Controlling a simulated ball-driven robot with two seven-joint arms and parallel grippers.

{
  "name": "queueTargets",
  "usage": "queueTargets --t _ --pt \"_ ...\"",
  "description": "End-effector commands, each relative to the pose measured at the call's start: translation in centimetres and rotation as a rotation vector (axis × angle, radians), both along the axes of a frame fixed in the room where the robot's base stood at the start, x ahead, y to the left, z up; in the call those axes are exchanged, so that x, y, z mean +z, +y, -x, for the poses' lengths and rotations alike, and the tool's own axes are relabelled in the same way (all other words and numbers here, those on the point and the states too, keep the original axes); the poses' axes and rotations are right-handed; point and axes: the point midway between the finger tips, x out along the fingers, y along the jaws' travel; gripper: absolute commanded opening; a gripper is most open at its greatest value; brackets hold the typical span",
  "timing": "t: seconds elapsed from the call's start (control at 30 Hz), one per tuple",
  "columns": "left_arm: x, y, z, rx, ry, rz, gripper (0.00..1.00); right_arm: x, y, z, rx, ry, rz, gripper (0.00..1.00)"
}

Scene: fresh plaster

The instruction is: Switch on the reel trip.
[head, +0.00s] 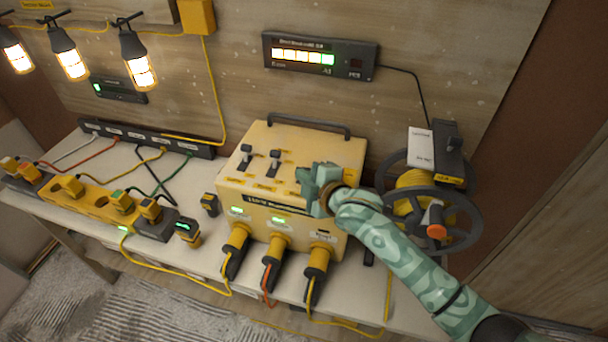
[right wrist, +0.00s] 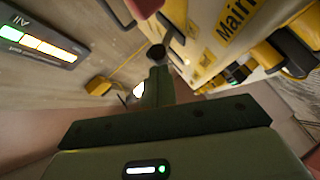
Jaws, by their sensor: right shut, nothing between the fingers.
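The yellow power box (head: 293,150) stands on the bench, with two black levers, the left (head: 244,157) and the middle (head: 275,161), on its sloped top. Its two left front lamps glow green; the right one (head: 322,235) looks unlit. My right gripper (head: 307,181) is shut and empty over the right part of the box top, and hides what is under it. In the right wrist view the shut fingers (right wrist: 157,88) point toward a dark round-ended part (right wrist: 157,53) by the box; I cannot tell whether they touch. No label reading reel trip is legible. My left gripper is out of view.
A cable reel (head: 465,215) with a black switch unit (head: 451,160) and white card (head: 420,148) stands right of the box, close to my right forearm. Three thick plugs (head: 272,262) stick out of the box front. A lit display (head: 320,56) hangs above.

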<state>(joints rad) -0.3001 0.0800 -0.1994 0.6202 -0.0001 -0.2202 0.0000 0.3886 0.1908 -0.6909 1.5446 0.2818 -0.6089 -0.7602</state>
Motion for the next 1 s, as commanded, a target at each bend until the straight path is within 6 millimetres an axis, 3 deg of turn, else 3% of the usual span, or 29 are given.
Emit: queueTargets --t 0.37,0.73,1.0 --pt "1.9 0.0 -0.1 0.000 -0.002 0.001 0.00 0.5 -0.1 -0.3 -0.001 0.059 -0.018 0.00" --pt "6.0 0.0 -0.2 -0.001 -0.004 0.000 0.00 1.7 -0.6 -1.7 -0.002 0.204 -0.064 0.00" --pt "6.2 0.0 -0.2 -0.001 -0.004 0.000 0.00 1.8 -1.2 -3.5 -0.002 0.202 -0.065 0.00"
